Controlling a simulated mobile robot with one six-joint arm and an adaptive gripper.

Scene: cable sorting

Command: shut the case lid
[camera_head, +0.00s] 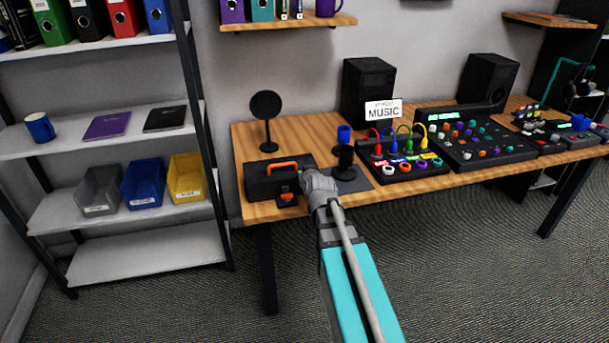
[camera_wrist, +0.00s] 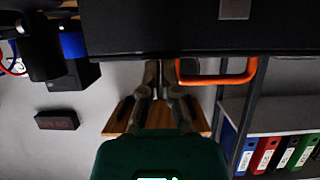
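The case (camera_head: 262,187) is a dark box with an orange handle (camera_head: 283,166) and an orange latch at its front, at the left end of the desk. Its lid looks down, but I cannot tell whether it is fully shut. My gripper (camera_head: 306,174) is at the case's right side in the head view. In the wrist view the case (camera_wrist: 150,30) fills the top as a dark panel, with the handle (camera_wrist: 216,80) below it. My gripper's fingertips (camera_wrist: 161,66) are close together near the panel's edge, holding nothing visible. Contact with the case is unclear.
A round black disc on a stand (camera_head: 266,107) is behind the case. The cable box (camera_head: 405,165), mixer (camera_head: 470,148) and speakers (camera_head: 368,88) fill the desk further right.

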